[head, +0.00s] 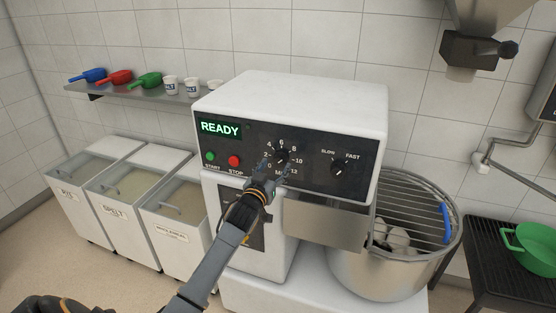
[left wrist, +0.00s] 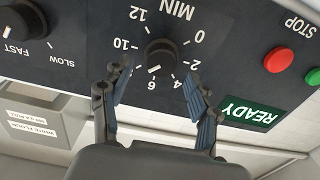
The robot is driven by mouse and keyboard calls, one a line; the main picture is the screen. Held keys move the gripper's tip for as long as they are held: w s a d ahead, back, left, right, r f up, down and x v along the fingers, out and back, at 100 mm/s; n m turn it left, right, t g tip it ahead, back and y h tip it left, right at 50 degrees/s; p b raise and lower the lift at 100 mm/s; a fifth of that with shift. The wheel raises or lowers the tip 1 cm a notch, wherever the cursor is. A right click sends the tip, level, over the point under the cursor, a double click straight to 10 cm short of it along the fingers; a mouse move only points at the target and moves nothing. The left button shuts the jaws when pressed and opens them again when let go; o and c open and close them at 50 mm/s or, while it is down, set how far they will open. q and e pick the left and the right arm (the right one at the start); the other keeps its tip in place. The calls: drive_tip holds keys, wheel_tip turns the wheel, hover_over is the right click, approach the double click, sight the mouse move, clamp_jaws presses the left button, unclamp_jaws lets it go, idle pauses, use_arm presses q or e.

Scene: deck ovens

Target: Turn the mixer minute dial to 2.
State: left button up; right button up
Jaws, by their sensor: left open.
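The mixer minute dial (head: 281,156) is a black round knob on the dark front panel of the white mixer, with numbers 0 to 12 around it. In the left wrist view the dial (left wrist: 160,55) appears upside down, and its white mark points close to 6. The 8 is hidden behind a finger there. My left gripper (head: 274,173) is open in front of the dial, its fingers just below the knob in the head view. In the left wrist view the fingers (left wrist: 157,78) stand apart on either side of the dial, not closed on it. My right gripper is not in view.
A green START button (head: 210,156) and red STOP button (head: 234,161) sit left of the dial. The speed knob (head: 338,168) is to its right. The display (head: 220,128) reads READY. A caged bowl (head: 385,268) stands right, flour bins (head: 130,225) left.

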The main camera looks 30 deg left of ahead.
sight(278, 162)
use_arm(q)
drive_tip(key=shift+x, duration=1.55)
drive_tip(key=c, duration=1.2)
